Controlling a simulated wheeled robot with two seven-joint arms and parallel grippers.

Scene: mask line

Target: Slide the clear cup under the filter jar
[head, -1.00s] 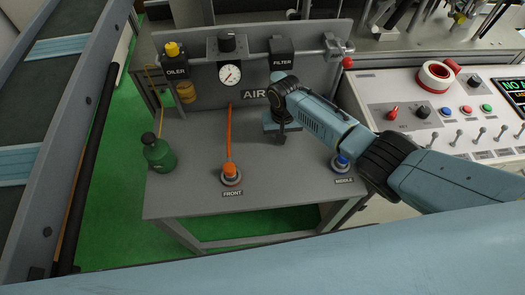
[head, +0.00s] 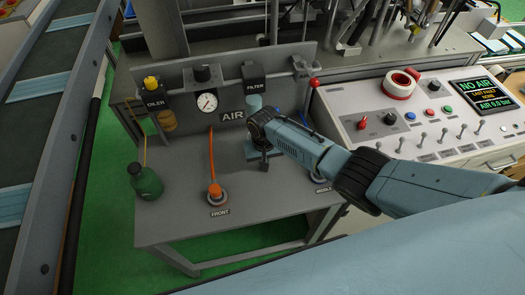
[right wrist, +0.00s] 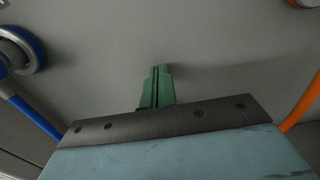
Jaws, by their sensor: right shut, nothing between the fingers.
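The filter (head: 252,71) is a dark block labelled FILTER on the rail of the grey air panel. A pale bluish jar (head: 254,103) hangs under it, just above my right arm's wrist. I cannot make out a separate clear cup in either view; my right arm hides part of the bench below the filter. My right gripper (head: 264,166) is low over the bench, in front of and below the filter jar. In the right wrist view its green fingers (right wrist: 157,86) are together and empty over bare grey surface. My left gripper is not in view.
An orange hose runs to the FRONT fitting (head: 215,193). A blue fitting (right wrist: 18,48) lies left in the wrist view. The gauge (head: 207,102) and oiler (head: 153,98) are left of the filter. A control console (head: 430,115) stands right.

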